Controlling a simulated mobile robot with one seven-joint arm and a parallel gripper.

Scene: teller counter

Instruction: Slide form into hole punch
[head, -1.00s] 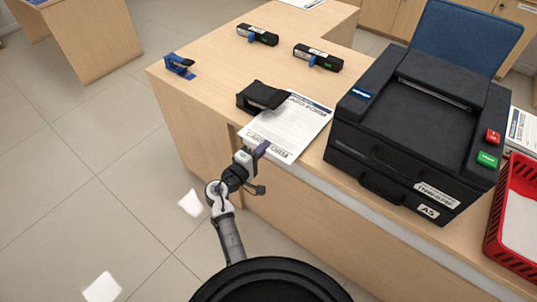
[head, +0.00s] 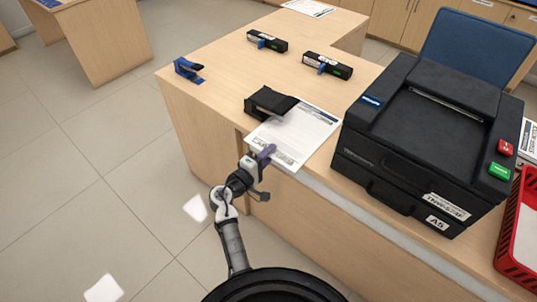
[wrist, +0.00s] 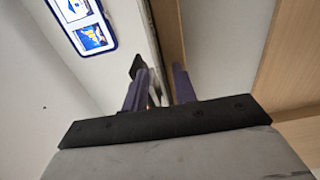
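The form (head: 290,140) is a white printed sheet lying on the counter, its near edge at the counter's front edge. The black hole punch (head: 270,103) stands at the form's far left end and covers part of it. Whether the form is inside its slot is hidden. My gripper (head: 268,152), with purple fingers, is at the form's near edge, towards its left. In the wrist view my gripper (wrist: 160,85) shows its fingers apart, with a narrow gap between them.
A large black printer (head: 425,140) stands close right of the form. A red tray (head: 517,225) is at the far right. A blue stapler-like tool (head: 187,68) and two black devices (head: 267,41) (head: 328,65) sit farther back. The counter (head: 215,85) left of the punch is clear.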

